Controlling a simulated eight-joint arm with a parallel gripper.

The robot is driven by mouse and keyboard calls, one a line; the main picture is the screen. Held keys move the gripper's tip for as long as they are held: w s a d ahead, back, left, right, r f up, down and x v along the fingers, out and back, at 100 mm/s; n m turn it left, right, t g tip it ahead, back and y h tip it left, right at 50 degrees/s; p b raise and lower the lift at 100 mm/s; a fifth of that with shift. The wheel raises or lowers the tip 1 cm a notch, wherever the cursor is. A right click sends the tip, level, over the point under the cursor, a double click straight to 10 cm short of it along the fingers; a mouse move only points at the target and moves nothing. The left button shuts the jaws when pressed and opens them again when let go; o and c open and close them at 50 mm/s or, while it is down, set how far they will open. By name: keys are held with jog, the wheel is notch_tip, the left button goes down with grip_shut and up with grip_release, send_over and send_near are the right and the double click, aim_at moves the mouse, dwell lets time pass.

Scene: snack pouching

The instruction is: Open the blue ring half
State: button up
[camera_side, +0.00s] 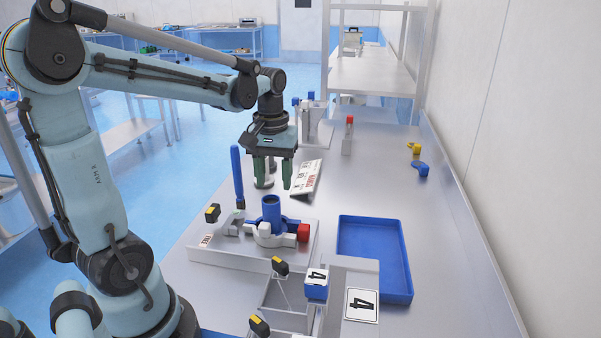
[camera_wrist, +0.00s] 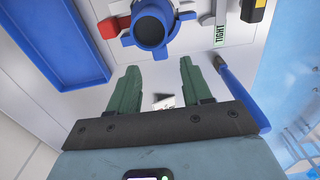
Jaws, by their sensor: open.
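A blue upright tube (camera_side: 271,210) stands in a clamp ring on a light fixture plate. The ring has white parts (camera_side: 270,240) towards the camera and blue parts (camera_side: 252,223) around the tube's far side. In the wrist view the blue ring half (camera_wrist: 160,48) with its lugs surrounds the round dark tube mouth at the top edge. A red block (camera_side: 303,232) is at the ring's side; it also shows in the wrist view (camera_wrist: 108,28). My gripper (camera_side: 272,185) is open and empty, its green fingers pointing down above and behind the tube. In the wrist view, my gripper (camera_wrist: 158,68) is apart from the ring.
A blue tray (camera_side: 408,270) lies right of the fixture. A blue-handled tool (camera_side: 238,175) stands upright at left, close to my gripper. A white printed card (camera_side: 306,179) lies behind. A blue box marked 4 (camera_side: 316,289) is in front. The bench's right side is mostly clear.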

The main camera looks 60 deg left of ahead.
aim_at(275, 197)
jog(key=shift+f, duration=2.7)
grip_shut()
